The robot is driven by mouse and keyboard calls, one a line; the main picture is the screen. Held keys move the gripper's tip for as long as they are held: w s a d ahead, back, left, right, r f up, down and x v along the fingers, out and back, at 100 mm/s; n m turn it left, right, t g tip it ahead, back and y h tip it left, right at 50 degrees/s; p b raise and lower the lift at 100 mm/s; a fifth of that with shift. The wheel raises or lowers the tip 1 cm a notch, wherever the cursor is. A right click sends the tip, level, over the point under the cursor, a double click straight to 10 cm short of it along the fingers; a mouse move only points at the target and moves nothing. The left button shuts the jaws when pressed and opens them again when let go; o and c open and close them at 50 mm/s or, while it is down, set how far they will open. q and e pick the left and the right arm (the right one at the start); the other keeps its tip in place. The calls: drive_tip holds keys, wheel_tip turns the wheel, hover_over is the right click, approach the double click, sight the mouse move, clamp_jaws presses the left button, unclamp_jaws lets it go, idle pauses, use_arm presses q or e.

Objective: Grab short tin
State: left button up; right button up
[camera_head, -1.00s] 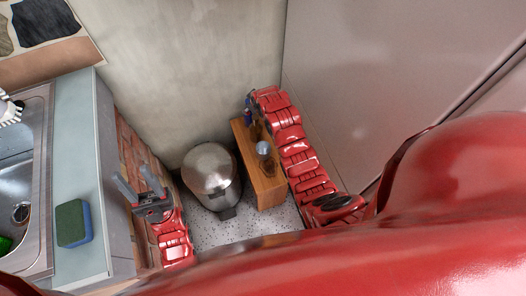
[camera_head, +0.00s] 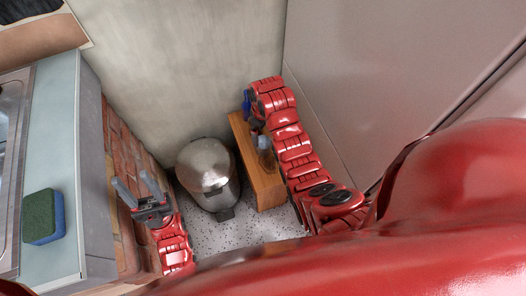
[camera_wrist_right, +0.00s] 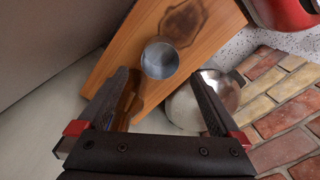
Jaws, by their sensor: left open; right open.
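A small round grey tin (camera_wrist_right: 160,60), seen from above, stands on the wooden cabinet top (camera_wrist_right: 197,42) in the right wrist view. It looks like the short tin. My right gripper (camera_wrist_right: 161,76) is open and empty, with the tin between and slightly beyond its fingertips in the picture; I cannot tell the height gap. In the head view, a greyish upright item (camera_head: 265,146) on the cabinet is probably the tin, partly beside my right arm. My left gripper (camera_head: 141,190) is open and empty over the brick side at the left.
A shiny metal bin (camera_head: 207,170) stands on the speckled floor left of the cabinet (camera_head: 268,190). A blue item (camera_head: 246,101) stands at the cabinet's far end, by my right wrist. A sponge (camera_head: 42,217) lies on the counter (camera_head: 60,130). A wall rises behind.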

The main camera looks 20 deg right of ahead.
wheel_tip(320, 180, down, 8)
drive_tip(key=shift+f, duration=0.25)
drive_tip(key=c, duration=1.3)
